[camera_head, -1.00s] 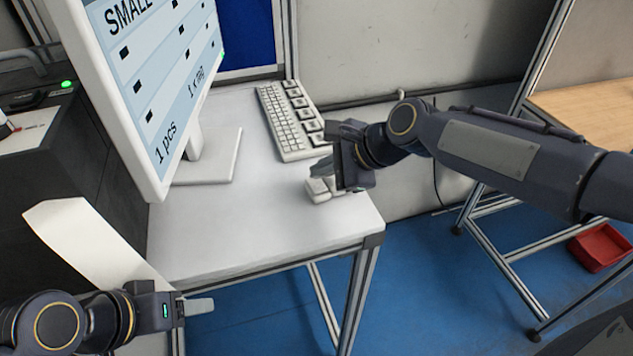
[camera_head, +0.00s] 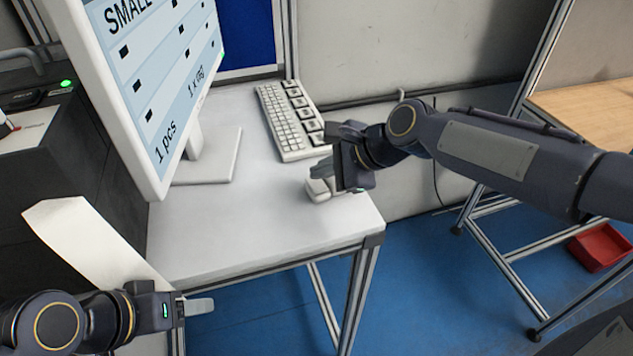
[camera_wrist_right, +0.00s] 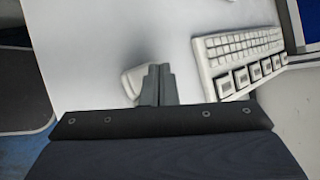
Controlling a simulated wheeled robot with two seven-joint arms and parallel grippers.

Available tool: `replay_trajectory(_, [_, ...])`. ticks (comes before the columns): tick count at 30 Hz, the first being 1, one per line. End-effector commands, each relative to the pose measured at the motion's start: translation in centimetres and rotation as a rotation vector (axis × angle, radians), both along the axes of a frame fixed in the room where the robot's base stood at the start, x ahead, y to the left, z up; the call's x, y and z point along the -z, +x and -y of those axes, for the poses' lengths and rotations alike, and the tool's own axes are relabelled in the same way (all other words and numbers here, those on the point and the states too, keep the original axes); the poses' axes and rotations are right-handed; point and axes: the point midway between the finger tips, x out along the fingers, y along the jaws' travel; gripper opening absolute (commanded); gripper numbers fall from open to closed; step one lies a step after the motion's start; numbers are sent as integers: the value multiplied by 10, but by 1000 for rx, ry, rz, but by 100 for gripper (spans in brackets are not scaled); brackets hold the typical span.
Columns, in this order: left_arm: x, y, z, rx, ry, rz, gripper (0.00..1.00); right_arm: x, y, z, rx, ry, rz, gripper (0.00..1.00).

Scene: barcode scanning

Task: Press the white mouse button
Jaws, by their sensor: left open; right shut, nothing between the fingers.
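The white mouse (camera_head: 319,190) lies on the white table near its right edge, in front of the keyboard. It also shows in the right wrist view (camera_wrist_right: 134,78), partly hidden behind the fingers. My right gripper (camera_head: 322,170) is shut and empty. Its fingertips are right at the mouse in the head view; in the right wrist view the shut fingers (camera_wrist_right: 158,72) overlap the mouse's edge. I cannot tell whether they touch it. My left gripper (camera_head: 200,306) is open and empty, low at the left, in front of the table's near edge and away from the mouse.
The white keyboard (camera_head: 290,120) lies behind the mouse, also in the right wrist view (camera_wrist_right: 238,50). A monitor (camera_head: 150,75) stands at the left of the table (camera_head: 245,235). The table's middle is clear. A red bin (camera_head: 600,247) is on the blue floor at right.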

Motion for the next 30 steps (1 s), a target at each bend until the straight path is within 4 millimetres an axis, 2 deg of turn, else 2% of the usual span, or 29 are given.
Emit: replay_trajectory(30, [5, 0, 0, 0, 0, 0, 56, 12, 0, 0, 0, 0, -1, 0])
